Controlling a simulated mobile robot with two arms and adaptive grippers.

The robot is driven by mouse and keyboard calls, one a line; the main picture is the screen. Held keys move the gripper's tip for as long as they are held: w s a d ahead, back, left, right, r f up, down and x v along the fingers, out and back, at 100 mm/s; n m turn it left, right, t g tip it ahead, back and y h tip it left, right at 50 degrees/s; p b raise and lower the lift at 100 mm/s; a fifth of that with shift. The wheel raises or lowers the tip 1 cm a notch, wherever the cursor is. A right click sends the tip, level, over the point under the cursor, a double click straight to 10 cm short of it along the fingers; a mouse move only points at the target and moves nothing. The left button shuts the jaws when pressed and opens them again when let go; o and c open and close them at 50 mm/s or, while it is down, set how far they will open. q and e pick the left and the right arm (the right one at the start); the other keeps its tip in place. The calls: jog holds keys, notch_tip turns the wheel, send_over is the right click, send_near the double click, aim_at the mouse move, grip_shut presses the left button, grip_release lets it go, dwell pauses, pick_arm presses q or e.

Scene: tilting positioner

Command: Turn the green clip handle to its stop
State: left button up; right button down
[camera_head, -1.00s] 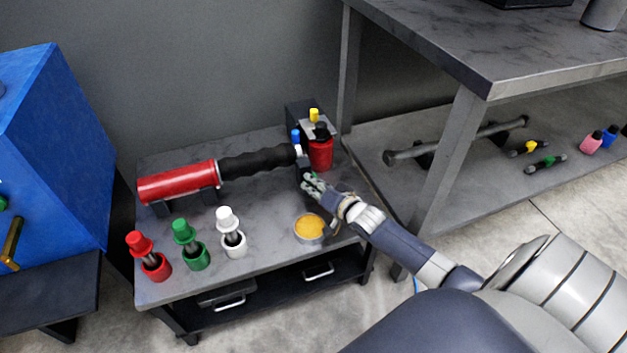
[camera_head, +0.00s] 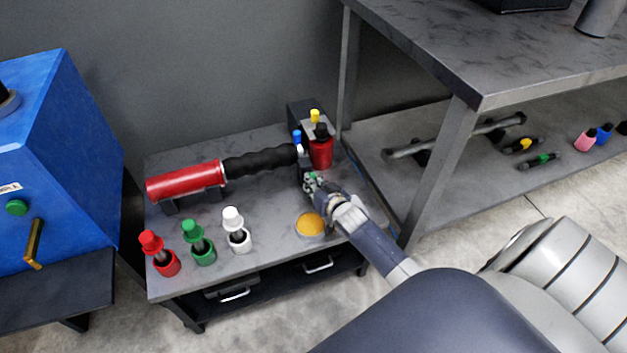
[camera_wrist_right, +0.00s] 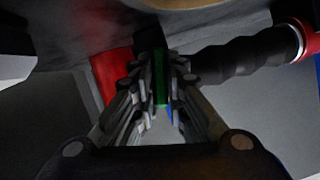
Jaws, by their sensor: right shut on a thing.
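The green clip handle (camera_wrist_right: 160,78) shows in the right wrist view as a green strip between my right gripper's fingers. My right gripper (camera_wrist_right: 158,95) is shut on it. In the head view my right gripper (camera_head: 312,182) is at the front of the black clip block at the end of the black corrugated hose (camera_head: 260,160). There the handle is mostly hidden by the fingers, with only a little green showing, and its angle cannot be told. My left gripper is not in view.
A red bottle (camera_head: 321,150) stands close behind the gripper, and an orange-filled dish (camera_head: 310,224) close in front. The red cylinder (camera_head: 186,181) rests on the cart's left. Red, green and white capped holders (camera_head: 203,245) line the front. A grey shelf (camera_head: 440,130) stands right.

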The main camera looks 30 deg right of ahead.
jog(key=shift+a+n+h+p, duration=0.1)
jog(key=shift+n+h+p, duration=0.3)
jog(key=shift+n, duration=0.1)
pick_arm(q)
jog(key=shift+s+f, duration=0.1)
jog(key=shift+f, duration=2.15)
pick_arm(e)
jog(key=shift+n+h, duration=0.3)
jog(key=shift+n, duration=0.2)
jog(key=c, duration=1.6)
grip_release()
jog(key=v, duration=1.2)
jog(key=shift+w+r, duration=0.1)
jog(key=shift+r, duration=0.05)
